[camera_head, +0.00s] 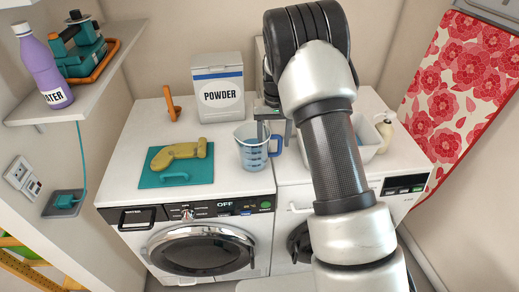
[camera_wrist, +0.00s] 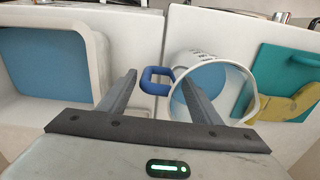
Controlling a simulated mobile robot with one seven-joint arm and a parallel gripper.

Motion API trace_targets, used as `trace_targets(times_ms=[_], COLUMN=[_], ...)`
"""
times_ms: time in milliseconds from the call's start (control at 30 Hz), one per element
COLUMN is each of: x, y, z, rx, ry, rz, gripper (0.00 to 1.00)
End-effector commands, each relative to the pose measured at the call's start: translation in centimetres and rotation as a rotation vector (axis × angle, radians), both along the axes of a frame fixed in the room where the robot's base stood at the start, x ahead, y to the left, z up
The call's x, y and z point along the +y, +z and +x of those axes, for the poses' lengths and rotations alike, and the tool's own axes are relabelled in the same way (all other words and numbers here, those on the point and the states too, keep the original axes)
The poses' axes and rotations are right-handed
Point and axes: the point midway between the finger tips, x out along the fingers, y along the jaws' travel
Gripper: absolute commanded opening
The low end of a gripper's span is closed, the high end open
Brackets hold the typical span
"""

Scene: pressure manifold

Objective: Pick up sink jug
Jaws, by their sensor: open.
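My gripper (camera_head: 266,116) is open and points down at the jug's handle side. In the wrist view the handle (camera_wrist: 150,80) lies between the two fingers of my gripper (camera_wrist: 159,84), with gaps visible. The right finger overlaps the jug's rim (camera_wrist: 255,100) in the picture; I cannot tell whether it touches.
A white sink basin (camera_wrist: 98,60) with blue inside is to the right of the jug in the head view. A teal board (camera_head: 158,178) with a yellow tool (camera_head: 180,153) lies left. A POWDER box (camera_head: 218,90) and an orange hook-like item (camera_head: 172,106) stand behind.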

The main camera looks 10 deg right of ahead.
Motion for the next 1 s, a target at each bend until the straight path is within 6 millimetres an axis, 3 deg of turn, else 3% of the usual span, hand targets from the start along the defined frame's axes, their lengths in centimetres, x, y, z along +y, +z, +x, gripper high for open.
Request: trace_targets(times_ms=[333, 667, 1000], x=[-0.7, -0.7, -0.8], y=[-4.5, -5.1, -5.1], z=[-0.3, -0.2, -0.2], rx=[0.002, 0.000, 0.000], ry=[-0.001, -0.001, -0.001], rz=[0.000, 0.000, 0.000], gripper=[0.58, 0.56, 0.00])
